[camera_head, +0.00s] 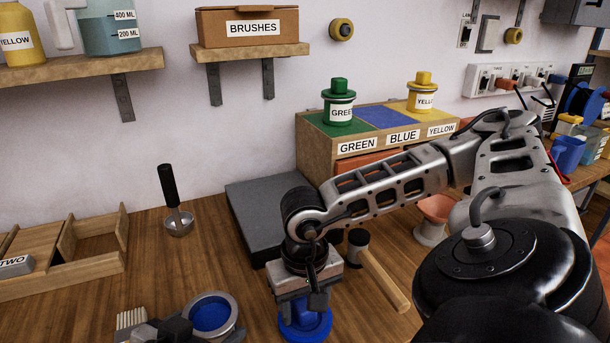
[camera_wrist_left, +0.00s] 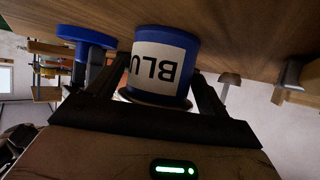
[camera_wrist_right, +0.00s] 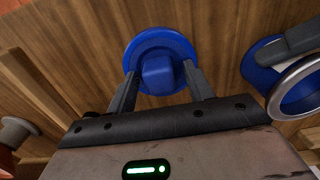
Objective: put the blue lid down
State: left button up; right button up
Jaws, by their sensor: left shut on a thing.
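The blue lid (camera_head: 303,326) lies flat on the table, or very close to it, with its knob (camera_wrist_right: 158,75) up. My right gripper (camera_wrist_right: 160,78) is directly above it, fingers apart on either side of the knob with gaps showing. It also shows in the head view (camera_head: 308,295). My left gripper (camera_wrist_left: 155,85) is shut on the blue tin (camera_wrist_left: 165,58), which stands upright to the left of the lid. The tin's open top with blue inside shows in the head view (camera_head: 210,314). The lid's edge shows beside the tin in the left wrist view (camera_wrist_left: 86,36).
A hammer (camera_head: 385,280) lies close right of my right gripper. A grey slab (camera_head: 262,215) is behind. A colour stand (camera_head: 310,150) holds green and yellow tins; its blue place is empty. A scoop (camera_head: 178,222), wooden tray (camera_head: 80,262) and brush (camera_head: 130,320) are left.

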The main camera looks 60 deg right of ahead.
aim_at(305, 304)
pick_arm(q)
jog(key=shift+s+a+f, duration=0.1)
jog(key=shift+f, duration=0.3)
pick_arm(e)
notch_tip(305, 304, up, 12)
jog(key=shift+r, duration=0.15)
pick_arm(q)
jog(key=o, duration=1.3)
jog(key=shift+r, duration=0.2)
jog(key=v, duration=1.2)
